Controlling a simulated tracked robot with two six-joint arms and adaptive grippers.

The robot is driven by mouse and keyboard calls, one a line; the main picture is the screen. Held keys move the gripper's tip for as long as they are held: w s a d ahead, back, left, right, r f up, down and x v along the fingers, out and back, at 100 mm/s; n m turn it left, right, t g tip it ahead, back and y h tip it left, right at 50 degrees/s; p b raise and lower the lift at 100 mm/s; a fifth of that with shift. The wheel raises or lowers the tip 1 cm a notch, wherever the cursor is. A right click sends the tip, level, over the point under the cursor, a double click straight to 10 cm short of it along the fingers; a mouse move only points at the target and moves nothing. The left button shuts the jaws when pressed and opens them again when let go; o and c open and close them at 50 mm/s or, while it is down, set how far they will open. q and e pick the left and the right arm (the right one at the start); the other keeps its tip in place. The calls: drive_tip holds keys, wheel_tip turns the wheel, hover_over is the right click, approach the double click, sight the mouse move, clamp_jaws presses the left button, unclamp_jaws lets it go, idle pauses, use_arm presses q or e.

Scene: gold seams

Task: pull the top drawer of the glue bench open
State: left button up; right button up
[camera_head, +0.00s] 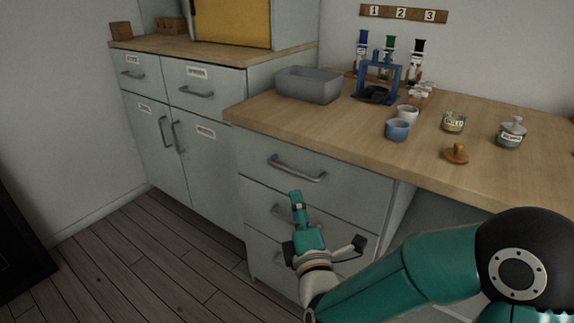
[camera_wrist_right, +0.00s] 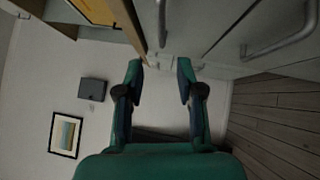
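The top drawer (camera_head: 325,178) of the glue bench is shut, flush with the front under the wooden top. Its curved metal bar handle (camera_head: 297,174) shows in full in the head view. My right gripper (camera_head: 298,198) is in front of the bench's drawers, just below that handle in the picture, pointing up and empty. In the right wrist view its two fingers (camera_wrist_right: 160,70) stand apart, and a bar handle (camera_wrist_right: 162,22) shows beyond the gap between the tips, not touched. My left gripper is not in view.
The lower drawers are partly hidden by my right arm. A second handle (camera_wrist_right: 280,38) shows at right in the wrist view. The floor (camera_head: 150,260) at left is clear.

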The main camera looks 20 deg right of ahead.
sight(287, 170)
drive_tip(key=w, duration=0.4)
drive_tip(key=w+d+r+b, duration=0.1)
drive_tip(key=w, duration=0.7)
drive_tip(key=shift+w+d+r, duration=0.1)
drive_tip(key=shift+d+r, duration=0.05)
drive_tip(key=shift+d, duration=0.05)
clamp_jaws()
